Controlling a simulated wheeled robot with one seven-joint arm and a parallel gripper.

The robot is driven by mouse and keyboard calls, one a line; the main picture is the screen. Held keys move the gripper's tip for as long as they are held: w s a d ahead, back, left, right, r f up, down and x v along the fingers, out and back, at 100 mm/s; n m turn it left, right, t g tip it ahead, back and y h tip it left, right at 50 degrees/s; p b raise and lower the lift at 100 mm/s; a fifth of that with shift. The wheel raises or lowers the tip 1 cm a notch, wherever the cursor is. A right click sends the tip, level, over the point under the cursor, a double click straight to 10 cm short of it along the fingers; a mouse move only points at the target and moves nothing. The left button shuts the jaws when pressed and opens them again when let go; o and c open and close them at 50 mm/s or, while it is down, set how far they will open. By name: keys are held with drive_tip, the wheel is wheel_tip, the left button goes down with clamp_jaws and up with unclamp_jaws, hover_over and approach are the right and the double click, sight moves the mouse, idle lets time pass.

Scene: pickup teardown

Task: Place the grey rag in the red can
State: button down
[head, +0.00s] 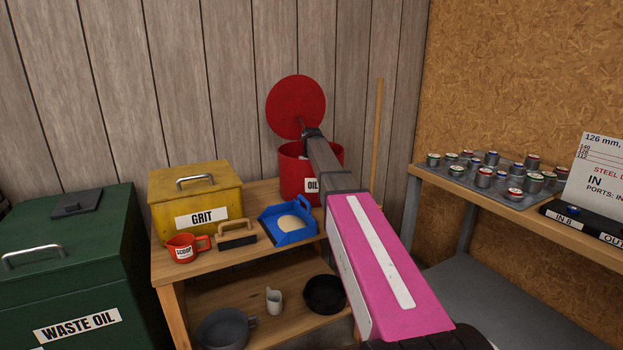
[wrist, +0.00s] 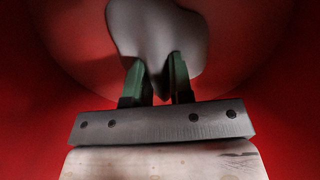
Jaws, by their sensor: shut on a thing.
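The red can (head: 296,178) stands at the back right of the wooden bench with its round red lid (head: 296,107) raised. My arm reaches over the can's rim, and my gripper is hidden inside it in the head view. In the wrist view the can's red inner wall (wrist: 40,80) surrounds my gripper (wrist: 157,82). Its green fingers are shut on the grey rag (wrist: 158,30), which hangs beyond the fingertips inside the can. I cannot tell whether the rag touches the can's bottom.
A yellow grit box (head: 215,192), red scoop mug (head: 182,248), brush (head: 237,238) and blue dustpan (head: 287,222) share the bench (head: 205,270). A green waste oil bin (head: 70,270) stands left. A shelf of small cans (head: 484,176) is at right.

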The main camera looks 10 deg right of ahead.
drive_tip(key=shift+f, duration=0.15)
drive_tip(key=c, duration=1)
unclamp_jaws()
wheel_tip(320, 180, up, 12)
drive_tip(key=shift+r, duration=0.2)
